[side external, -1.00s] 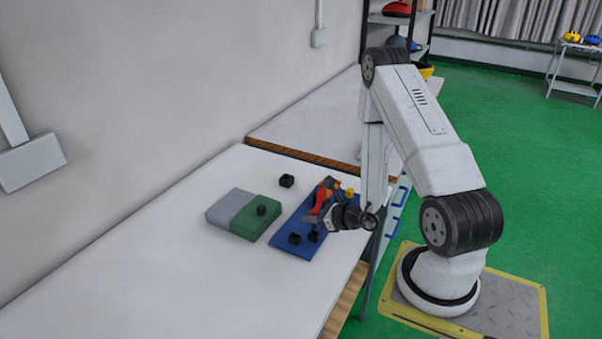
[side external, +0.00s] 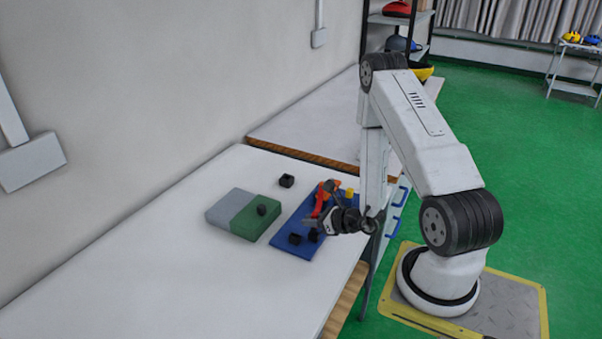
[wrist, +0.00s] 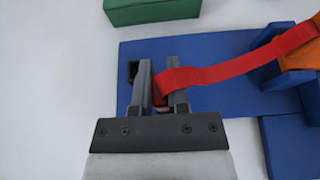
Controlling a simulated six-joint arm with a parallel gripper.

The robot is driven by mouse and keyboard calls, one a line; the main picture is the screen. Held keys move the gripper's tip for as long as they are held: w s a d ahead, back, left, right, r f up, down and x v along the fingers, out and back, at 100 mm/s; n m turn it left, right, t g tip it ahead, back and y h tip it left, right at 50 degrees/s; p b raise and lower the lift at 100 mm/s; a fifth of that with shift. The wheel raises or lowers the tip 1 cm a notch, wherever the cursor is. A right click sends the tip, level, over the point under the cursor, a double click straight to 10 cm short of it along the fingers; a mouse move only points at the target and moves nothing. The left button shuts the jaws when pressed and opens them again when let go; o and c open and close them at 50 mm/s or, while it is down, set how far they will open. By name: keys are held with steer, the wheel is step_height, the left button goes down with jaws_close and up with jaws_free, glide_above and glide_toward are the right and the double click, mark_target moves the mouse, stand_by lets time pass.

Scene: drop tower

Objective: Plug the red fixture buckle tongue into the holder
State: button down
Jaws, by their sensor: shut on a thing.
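A red strap (wrist: 220,72) runs from an orange fixture (wrist: 305,45) at the right of the wrist view down to my gripper (wrist: 161,70). My gripper is shut on the red tongue end (wrist: 159,97) of this strap; the fingers hide most of the tongue. A black holder (wrist: 132,70) sits on the blue base, just left of the left finger and partly hidden by it. In the side view my gripper (side external: 318,217) is low over the blue base (side external: 291,247), beside the red strap (side external: 321,202) and two small black holders (side external: 295,239).
The white table's front left is clear.

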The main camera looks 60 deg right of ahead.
steer(key=shift+f, duration=1.1)
stand_by(0.5)
steer(key=c, duration=0.5)
jaws_free()
steer(key=shift+c, duration=0.2)
steer(key=shift+v, duration=3.9)
